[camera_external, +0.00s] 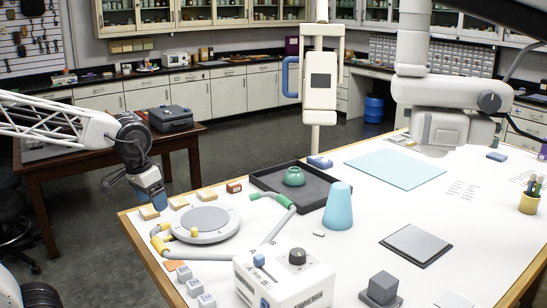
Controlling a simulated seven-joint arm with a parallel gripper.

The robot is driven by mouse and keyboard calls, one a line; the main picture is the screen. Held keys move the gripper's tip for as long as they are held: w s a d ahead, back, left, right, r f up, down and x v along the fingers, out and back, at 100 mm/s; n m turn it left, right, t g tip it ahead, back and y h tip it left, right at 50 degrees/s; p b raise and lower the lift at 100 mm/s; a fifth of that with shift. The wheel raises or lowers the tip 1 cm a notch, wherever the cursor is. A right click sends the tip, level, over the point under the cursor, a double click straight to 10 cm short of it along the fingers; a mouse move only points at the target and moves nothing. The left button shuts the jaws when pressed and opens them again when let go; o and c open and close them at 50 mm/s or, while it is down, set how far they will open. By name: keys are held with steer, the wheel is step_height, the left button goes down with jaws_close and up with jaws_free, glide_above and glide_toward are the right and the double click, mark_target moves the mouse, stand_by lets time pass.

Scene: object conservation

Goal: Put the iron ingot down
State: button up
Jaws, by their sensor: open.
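A dark grey block (382,286) sits on a flat dark base at the front right of the white table; it may be the iron ingot, but I cannot tell for sure. My gripper (138,182) hangs at the left, beside the table's left edge, at the end of a white lattice arm. It is open and well apart from the grey block. Its fingertips are small and partly hidden, and I see no ingot between them.
A flat grey plate (416,244) lies at the right. A blue cone (338,206) stands near a black tray (325,190) with a green bowl (294,176). A round grey turntable (206,222) and a white control box (283,280) are nearer. The table's right side has free room.

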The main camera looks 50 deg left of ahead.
steer(key=s+d+f+m, duration=0.2)
steer(key=s, duration=0.5)
steer(key=shift+f+m, duration=0.3)
steer(key=shift+f, duration=0.1)
steer(key=shift+s, duration=0.1)
stand_by(0.7)
